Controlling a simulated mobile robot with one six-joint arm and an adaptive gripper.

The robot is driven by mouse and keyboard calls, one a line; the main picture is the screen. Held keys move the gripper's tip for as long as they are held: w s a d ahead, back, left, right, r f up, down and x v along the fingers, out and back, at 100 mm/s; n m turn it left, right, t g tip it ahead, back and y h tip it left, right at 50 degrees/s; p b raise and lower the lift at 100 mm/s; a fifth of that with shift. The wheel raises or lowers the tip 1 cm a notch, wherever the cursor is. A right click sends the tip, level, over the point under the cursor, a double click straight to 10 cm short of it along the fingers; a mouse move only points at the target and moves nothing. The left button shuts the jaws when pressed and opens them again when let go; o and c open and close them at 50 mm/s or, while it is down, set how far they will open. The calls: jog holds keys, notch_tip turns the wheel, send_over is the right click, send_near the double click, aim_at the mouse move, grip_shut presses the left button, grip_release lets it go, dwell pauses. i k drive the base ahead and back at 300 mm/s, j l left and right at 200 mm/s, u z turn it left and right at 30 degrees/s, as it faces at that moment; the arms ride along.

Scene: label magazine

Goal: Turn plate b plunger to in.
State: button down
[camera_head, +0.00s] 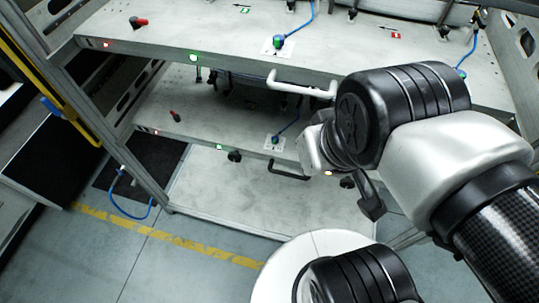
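Two grey plates are stacked in the rack: an upper plate (205,32) and a lower plate (210,112). I cannot read which one is plate b. A red and black pin-like part (138,23) lies on the upper plate's left side, and a similar one (175,116) is on the lower plate. A round black knob (234,156) sits at the lower plate's front edge; I cannot tell if it is the plunger or its position. My gripper (367,198) is in front of the lower plate, right of its dark handle, mostly hidden by my wrist; its opening does not show.
A pale handle (300,88) sticks out from the upper plate, and a dark handle (288,171) from the lower one. Metal posts frame the left side. Floor with a yellow line (170,237) is clear in front.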

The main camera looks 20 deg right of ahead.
aim_at(176, 117)
jog(key=i+j, duration=0.1)
jog(key=j, duration=0.35)
jog(key=i+j+u, duration=0.1)
jog(key=j, duration=0.3)
jog(key=i+j+u, duration=0.1)
jog(key=i+j, duration=0.3)
jog(key=j, duration=0.15)
